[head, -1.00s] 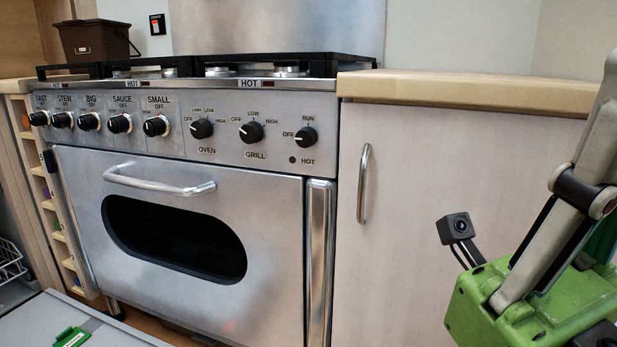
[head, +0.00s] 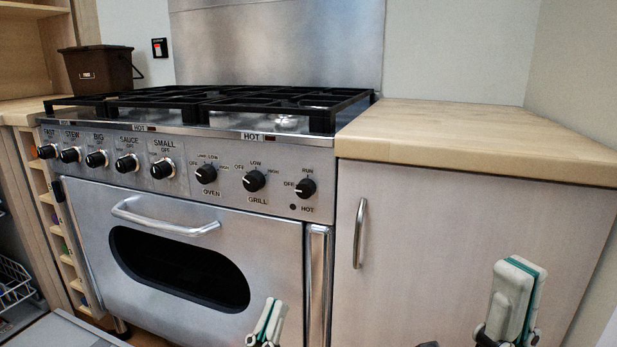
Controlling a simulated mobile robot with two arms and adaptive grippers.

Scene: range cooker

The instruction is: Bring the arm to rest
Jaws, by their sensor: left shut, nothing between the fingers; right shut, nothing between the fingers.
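My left gripper (head: 270,318) shows at the bottom edge of the head view, in front of the lower right part of the oven door. Its pale fingers are together with nothing between them. My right gripper (head: 515,292) shows at the lower right, in front of the pale cabinet door. Its fingers, with a green strip, are also together and empty. Neither gripper appears to touch anything. Most of both arms is out of the picture.
The steel range cooker (head: 180,260) has a closed oven door with a bar handle (head: 165,222) and a row of black knobs. A pale cabinet (head: 430,235) with a bare wooden worktop (head: 470,135) stands to its right. A brown bin (head: 97,70) sits at the back left.

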